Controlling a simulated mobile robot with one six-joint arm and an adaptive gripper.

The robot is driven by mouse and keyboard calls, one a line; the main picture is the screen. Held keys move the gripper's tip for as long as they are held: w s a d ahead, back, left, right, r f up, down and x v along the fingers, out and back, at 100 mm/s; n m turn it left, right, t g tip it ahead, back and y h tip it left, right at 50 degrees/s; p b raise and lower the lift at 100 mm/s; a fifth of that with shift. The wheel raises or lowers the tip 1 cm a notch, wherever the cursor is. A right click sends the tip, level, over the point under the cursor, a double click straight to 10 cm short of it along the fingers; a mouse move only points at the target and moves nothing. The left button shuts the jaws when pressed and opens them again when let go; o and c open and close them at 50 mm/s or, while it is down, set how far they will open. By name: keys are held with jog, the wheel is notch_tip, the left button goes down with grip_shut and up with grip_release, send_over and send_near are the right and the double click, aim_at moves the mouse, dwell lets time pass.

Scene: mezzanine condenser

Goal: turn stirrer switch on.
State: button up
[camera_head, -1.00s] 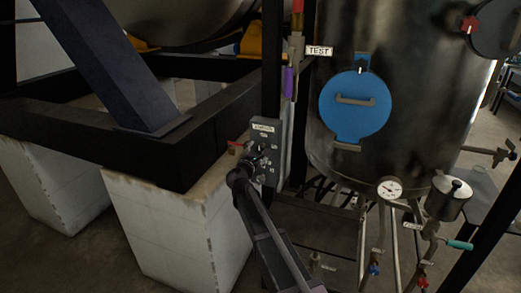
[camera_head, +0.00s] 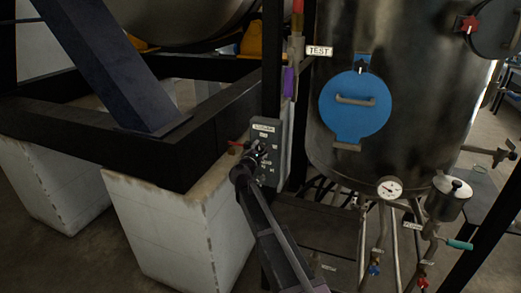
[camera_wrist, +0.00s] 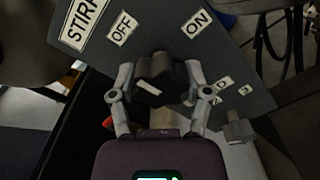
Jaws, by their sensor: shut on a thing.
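The stirrer panel is a grey plate (camera_head: 274,137) on a box beside a dark post in the head view. In the wrist view the same panel (camera_wrist: 168,22) is tilted, with a cut-off STIRR label (camera_wrist: 80,22), an OFF label (camera_wrist: 122,27) and an ON label (camera_wrist: 197,23). The stirrer switch is a dark knob (camera_wrist: 156,67) below and between OFF and ON. My gripper (camera_wrist: 160,75) has one finger on each side of this knob and is shut on it. It also shows in front of the panel in the head view (camera_head: 259,156).
A second small knob (camera_wrist: 238,128) sits lower right on the panel. A red handle (camera_head: 236,143) is just left of the panel. A steel tank (camera_head: 410,110) with a blue hatch (camera_head: 352,115) stands right. Black beams (camera_head: 150,155) on white blocks (camera_head: 160,235) fill the left.

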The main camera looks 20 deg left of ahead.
jog(key=shift+w+m, duration=0.1)
jog(key=shift+m, duration=0.2)
jog(key=m, duration=0.3)
jog(key=shift+r, duration=0.1)
jog(key=m, duration=1.4)
dwell(0.6)
jog(key=o, duration=1.2)
